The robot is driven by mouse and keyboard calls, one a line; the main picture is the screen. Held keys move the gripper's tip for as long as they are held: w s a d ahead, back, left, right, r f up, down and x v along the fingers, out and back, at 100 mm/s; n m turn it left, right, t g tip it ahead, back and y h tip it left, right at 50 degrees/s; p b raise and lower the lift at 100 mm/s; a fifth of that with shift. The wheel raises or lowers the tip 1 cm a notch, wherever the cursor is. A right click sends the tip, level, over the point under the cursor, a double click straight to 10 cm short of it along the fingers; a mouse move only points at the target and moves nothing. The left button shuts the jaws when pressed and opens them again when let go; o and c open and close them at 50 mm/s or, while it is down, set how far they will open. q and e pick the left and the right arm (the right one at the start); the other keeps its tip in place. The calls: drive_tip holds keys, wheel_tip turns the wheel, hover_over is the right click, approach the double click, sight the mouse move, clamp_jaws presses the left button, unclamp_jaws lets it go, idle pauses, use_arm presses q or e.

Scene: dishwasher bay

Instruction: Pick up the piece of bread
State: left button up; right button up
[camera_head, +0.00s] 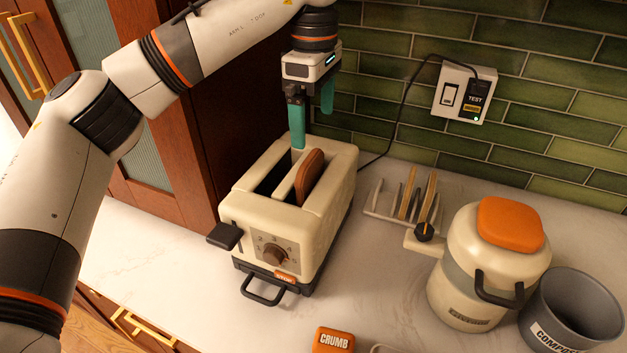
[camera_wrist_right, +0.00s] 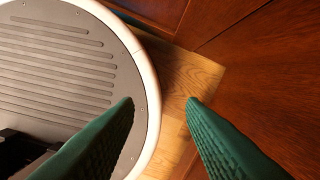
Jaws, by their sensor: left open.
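A brown piece of bread (camera_head: 310,176) stands upright in the right slot of the cream toaster (camera_head: 318,232), its top edge sticking out. The toaster's left slot looks empty and dark. The bread's lower part is hidden inside the toaster. My left gripper (camera_head: 312,130) hangs above the back of the toaster, its green fingers apart and empty, with a gap between it and the bread. My right gripper (camera_wrist_right: 160,101) shows only in the right wrist view, its green fingers apart with nothing between them, over the wooden floor.
Right of the toaster are a rack (camera_head: 372,208) holding upright slices, a cream canister (camera_head: 472,275) with an orange lid, and a grey compost bin (camera_head: 585,300). An orange crumb label (camera_head: 334,341) is in front. A cord runs to the wall outlet (camera_head: 465,92). Counter is clear front left.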

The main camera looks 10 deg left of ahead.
sight(310, 158)
use_arm(q)
drive_tip(key=f, duration=0.2)
drive_tip(key=f+p, duration=0.1)
drive_tip(key=f, duration=0.1)
drive_tip(key=shift+s, duration=0.4)
drive_tip(key=shift+f, duration=0.45)
drive_tip(key=shift+w+a+f+p, duration=0.1)
drive_tip(key=shift+f+p, duration=0.3)
drive_tip(key=shift+f, duration=0.25)
drive_tip(key=f, duration=0.1)
drive_tip(key=f+p, duration=0.1)
drive_tip(key=f, duration=0.1)
drive_tip(key=shift+a+f, duration=0.2)
drive_tip(key=shift+f, duration=0.05)
drive_tip(key=shift+f+p, duration=0.3)
drive_tip(key=shift+f, duration=0.15)
drive_tip(key=c, duration=0.6)
use_arm(e)
drive_tip(key=shift+s+a+r, duration=0.1)
drive_tip(key=shift+s+r, duration=0.45)
drive_tip(key=shift+r, duration=0.35)
drive_tip(key=shift+s+a+r, duration=0.1)
drive_tip(key=shift+s+r, duration=0.4)
drive_tip(key=shift+r, duration=0.35)
